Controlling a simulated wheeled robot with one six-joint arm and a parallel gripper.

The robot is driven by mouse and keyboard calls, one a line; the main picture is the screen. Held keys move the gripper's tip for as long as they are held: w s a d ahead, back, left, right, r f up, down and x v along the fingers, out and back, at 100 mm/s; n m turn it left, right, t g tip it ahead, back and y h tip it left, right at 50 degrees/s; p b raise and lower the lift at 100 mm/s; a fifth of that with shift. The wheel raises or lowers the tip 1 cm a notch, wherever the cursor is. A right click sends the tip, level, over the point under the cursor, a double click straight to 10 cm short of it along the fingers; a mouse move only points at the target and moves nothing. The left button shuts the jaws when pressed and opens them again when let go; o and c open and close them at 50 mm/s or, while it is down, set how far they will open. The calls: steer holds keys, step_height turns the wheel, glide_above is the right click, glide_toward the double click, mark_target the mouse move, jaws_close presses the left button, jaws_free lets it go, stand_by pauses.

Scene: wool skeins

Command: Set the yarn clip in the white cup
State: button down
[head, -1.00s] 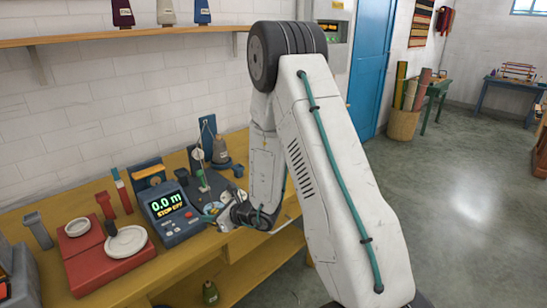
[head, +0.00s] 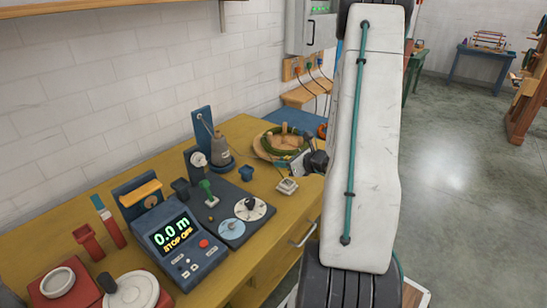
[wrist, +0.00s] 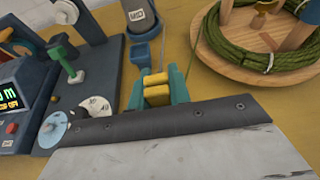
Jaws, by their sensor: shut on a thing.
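My gripper (wrist: 157,88) shows in the wrist view with its teal fingers shut on a small yellow piece, which looks like the yarn clip (wrist: 156,79). In the head view my gripper (head: 302,164) is over the right part of the bench, partly behind my arm, and the clip cannot be made out. A small whitish square-topped holder (head: 287,186), which seems to be the white cup, stands on the bench just below and left of my gripper. I cannot make it out in the wrist view. The held clip appears apart from the bench.
A round wooden board with green yarn (head: 268,150) lies behind. A grey weight (head: 221,155), a dark plate with dials (head: 238,230) and a meter (head: 180,240) stand left.

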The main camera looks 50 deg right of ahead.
mark_target(284, 183)
steer(key=shift+f, duration=3.15)
steer(key=c, duration=1.2)
jaws_free()
steer(key=shift+s, duration=0.1)
steer(key=v, duration=0.7)
steer(key=shift+s+r, duration=0.15)
steer(key=shift+s, duration=0.15)
